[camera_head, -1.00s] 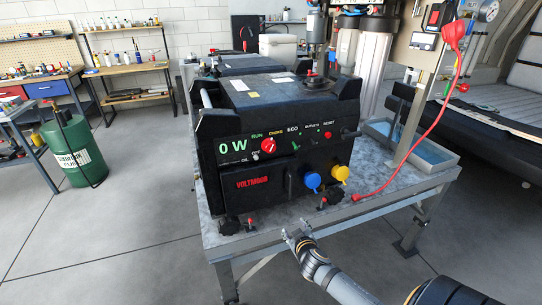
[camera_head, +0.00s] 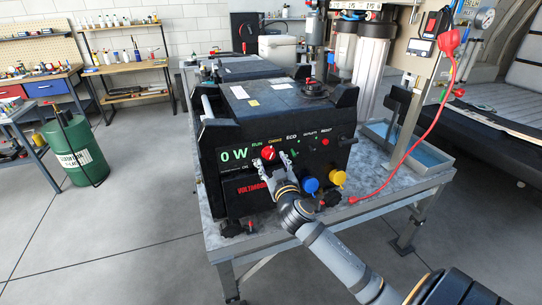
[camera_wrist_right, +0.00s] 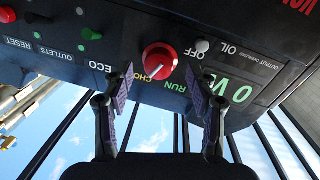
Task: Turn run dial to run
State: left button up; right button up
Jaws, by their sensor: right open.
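The red run dial (camera_head: 268,153) is on the black front panel of the generator (camera_head: 222,171), below the RUN and CHOKE labels. In the right wrist view, which shows the panel upside down, the dial (camera_wrist_right: 159,58) has a white mark on the side toward the CHOKE lettering. My right gripper (camera_head: 273,161) is in front of the panel at the dial. Its two fingers (camera_wrist_right: 160,78) are open, with the dial between and slightly beyond their tips. I cannot tell whether they touch it. My left gripper is not in view.
A blue cap (camera_head: 310,185) and a yellow cap (camera_head: 338,177) stick out low on the panel, right of my right gripper. A red cable (camera_head: 424,129) hangs at the right. The generator stands on a metal table (camera_head: 210,233). Open floor lies left of it.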

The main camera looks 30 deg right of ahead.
jog(key=shift+x, duration=1.05)
jog(key=c, duration=1.2)
jog(key=shift+o, duration=0.2)
jog(key=n, duration=0.6)
jog(key=shift+d+f+t, duration=0.1)
jog(key=shift+f+t, duration=0.05)
jog(key=shift+t, duration=0.15)
jog(key=n, duration=0.6)
jog(key=shift+y, duration=0.3)
jog(key=shift+n+t, duration=0.3)
jog(key=o, duration=1.2)
jog(key=shift+c, duration=0.2)
